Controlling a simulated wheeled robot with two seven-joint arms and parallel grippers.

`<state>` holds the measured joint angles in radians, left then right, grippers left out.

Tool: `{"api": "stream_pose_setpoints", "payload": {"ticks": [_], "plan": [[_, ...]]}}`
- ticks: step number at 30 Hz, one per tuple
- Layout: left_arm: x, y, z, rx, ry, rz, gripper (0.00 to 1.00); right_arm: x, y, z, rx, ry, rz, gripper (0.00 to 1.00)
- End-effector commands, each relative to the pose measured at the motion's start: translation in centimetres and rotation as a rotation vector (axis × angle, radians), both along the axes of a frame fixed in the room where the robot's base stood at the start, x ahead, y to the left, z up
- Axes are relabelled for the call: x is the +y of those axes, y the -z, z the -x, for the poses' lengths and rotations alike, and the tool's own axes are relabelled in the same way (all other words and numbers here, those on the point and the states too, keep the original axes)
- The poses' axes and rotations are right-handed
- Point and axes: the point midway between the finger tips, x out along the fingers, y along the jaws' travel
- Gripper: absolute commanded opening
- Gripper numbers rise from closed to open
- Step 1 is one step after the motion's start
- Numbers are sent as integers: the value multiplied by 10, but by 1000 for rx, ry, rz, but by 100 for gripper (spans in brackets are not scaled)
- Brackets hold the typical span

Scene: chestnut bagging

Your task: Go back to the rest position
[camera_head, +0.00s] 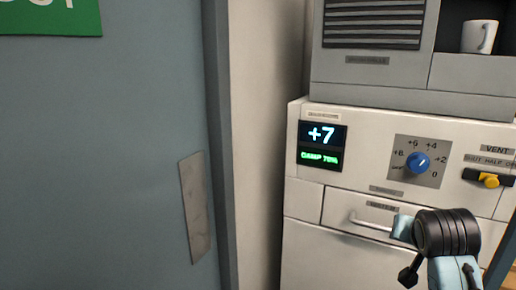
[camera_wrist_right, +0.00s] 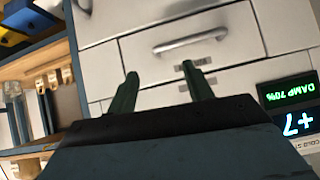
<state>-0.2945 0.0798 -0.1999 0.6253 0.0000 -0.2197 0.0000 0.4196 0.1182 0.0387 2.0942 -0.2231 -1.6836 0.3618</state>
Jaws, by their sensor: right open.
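My right gripper (camera_wrist_right: 158,72) shows in the right wrist view with its two dark fingers apart and nothing between them. Beyond the fingers is the white cabinet front with a drawer handle (camera_wrist_right: 190,42), which looks apart from them. In the head view part of my right arm, with a black ribbed joint, is at the lower right in front of the cabinet. Its fingertips cannot be made out there. My left gripper is in neither view.
The white cabinet (camera_head: 345,255) carries a display (camera_head: 322,145) reading +7 and DAMP 70%, a blue dial (camera_head: 417,163) and a yellow vent lever (camera_head: 488,180). A white mug (camera_head: 480,37) stands in a niche above. A grey door (camera_head: 95,160) fills the left. Wooden shelving (camera_wrist_right: 45,65) shows at the wrist view's left.

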Motion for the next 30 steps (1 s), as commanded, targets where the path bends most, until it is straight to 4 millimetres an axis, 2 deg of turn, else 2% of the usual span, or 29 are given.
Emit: {"api": "stream_pose_setpoints", "payload": {"ticks": [1, 6, 9, 12, 18, 26, 30], "plan": [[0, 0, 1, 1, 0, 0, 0, 8, 30, 16, 56, -43, 16, 51], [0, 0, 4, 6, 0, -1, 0, 37, 107, 75, 215, -202, 52, 51], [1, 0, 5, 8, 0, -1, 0, 55, 145, 117, 307, -300, 59, 51], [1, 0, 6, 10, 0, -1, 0, 71, 173, 159, 385, -392, 57, 51], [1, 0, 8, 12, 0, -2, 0, 96, 206, 227, 497, -528, 34, 51], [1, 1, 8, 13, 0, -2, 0, 119, 223, 295, 595, -655, -9, 51], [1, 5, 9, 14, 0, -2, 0, 120, 261, 288, 612, -660, -11, 51]]}}
